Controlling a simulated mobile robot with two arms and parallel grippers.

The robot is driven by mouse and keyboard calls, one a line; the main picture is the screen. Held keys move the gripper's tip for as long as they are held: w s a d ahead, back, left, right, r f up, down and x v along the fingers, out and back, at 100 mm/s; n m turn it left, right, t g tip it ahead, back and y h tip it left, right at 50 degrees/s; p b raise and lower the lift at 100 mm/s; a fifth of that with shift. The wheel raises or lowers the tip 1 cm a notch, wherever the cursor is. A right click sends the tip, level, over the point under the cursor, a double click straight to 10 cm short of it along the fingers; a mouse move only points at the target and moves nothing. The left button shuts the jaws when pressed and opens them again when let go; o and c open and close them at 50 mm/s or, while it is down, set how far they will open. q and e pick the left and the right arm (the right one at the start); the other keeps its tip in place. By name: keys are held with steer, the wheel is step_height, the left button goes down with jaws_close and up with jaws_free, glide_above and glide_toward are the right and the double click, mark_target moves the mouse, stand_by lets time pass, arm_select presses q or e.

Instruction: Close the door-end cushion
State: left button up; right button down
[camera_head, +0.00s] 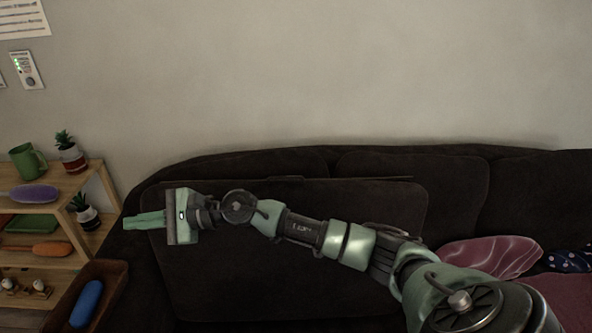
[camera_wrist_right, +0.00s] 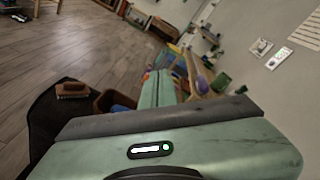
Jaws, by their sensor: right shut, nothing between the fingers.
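The dark sofa's left-end cushion (camera_head: 300,270) stands raised as a broad panel in front of the backrest in the head view. A thin edge with a small tab runs along its top. My right arm reaches from the lower right across the front of this panel. My right gripper (camera_head: 130,221) points left, shut and empty, beside the panel's left edge near the sofa's left end. Its fingers also show in the right wrist view (camera_wrist_right: 157,88). I cannot tell whether the arm touches the panel. My left gripper is not in view.
A wooden shelf (camera_head: 100,182) with a green mug (camera_head: 27,161) and potted plants stands at the left. A brown box (camera_head: 118,275) holds a blue object (camera_head: 87,303). Pink cushions (camera_head: 490,257) lie at right. Open wooden floor (camera_wrist_right: 60,45) shows in the wrist view.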

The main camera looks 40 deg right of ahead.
steer(key=w+d+f+n+g+h, duration=0.2)
steer(key=d+n+h, duration=0.25)
steer(key=d, duration=0.65)
steer(key=w+d+f+n+g+h, duration=0.2)
steer(key=d+n+h, duration=0.25)
steer(key=d, duration=0.65)
steer(key=s+d+r+g+h, duration=0.15)
steer(key=d+h, duration=0.25)
steer(key=d, duration=0.9)
steer(key=g+h+p, duration=0.1)
steer(key=h+p, duration=0.1)
steer(key=h, duration=0.1)
glide_above(296, 185)
steer(key=shift+n, duration=0.3)
step_height(296, 185, down, 6)
steer(key=shift+r, duration=0.1)
steer(key=shift+s, duration=0.1)
